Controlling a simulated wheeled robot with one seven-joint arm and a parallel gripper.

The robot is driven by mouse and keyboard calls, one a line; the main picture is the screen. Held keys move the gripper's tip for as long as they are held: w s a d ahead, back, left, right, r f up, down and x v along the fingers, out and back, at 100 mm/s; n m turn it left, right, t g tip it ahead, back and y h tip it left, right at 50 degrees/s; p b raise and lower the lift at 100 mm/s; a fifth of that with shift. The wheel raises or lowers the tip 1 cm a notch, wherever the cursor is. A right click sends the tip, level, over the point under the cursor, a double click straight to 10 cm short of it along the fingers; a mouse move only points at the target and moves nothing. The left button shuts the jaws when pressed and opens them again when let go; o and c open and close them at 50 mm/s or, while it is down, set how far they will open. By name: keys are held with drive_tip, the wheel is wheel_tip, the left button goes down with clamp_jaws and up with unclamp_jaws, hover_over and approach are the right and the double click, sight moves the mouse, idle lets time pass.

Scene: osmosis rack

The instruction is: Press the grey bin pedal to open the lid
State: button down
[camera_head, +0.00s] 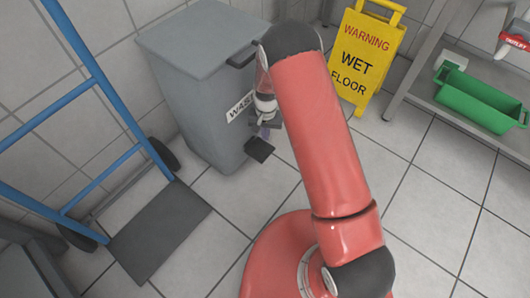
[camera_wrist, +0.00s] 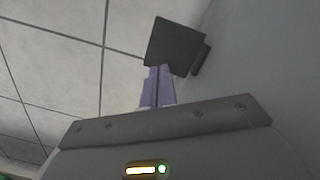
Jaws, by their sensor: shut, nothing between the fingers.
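The grey bin (camera_head: 200,85) stands against the tiled wall, with its lid (camera_head: 203,38) down and a label reading "WAS..." partly hidden by my arm. Its dark pedal (camera_head: 259,149) juts out low at the front. My gripper (camera_head: 264,131) is shut and empty, just above the pedal in the head view. In the wrist view the purple fingertips (camera_wrist: 157,70) lie together and overlap the near edge of the dark square pedal (camera_wrist: 175,44). I cannot tell whether they touch it. The bin's grey front (camera_wrist: 260,60) fills the right side there.
A blue hand truck (camera_head: 100,75) with a dark plate (camera_head: 160,230) stands left of the bin. A yellow wet floor sign (camera_head: 366,58) is behind my arm to the right. A green tray (camera_head: 478,103) sits on a metal shelf at far right. Open tiled floor (camera_head: 440,200) lies at right.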

sight(265, 151)
drive_tip(key=shift+s+f+b, duration=0.2)
drive_tip(key=shift+f+b, duration=0.7)
drive_tip(key=shift+f, duration=0.85)
drive_tip(key=shift+s+f+b, duration=0.15)
drive_tip(key=shift+f+b, duration=0.7)
drive_tip(key=shift+f, duration=0.85)
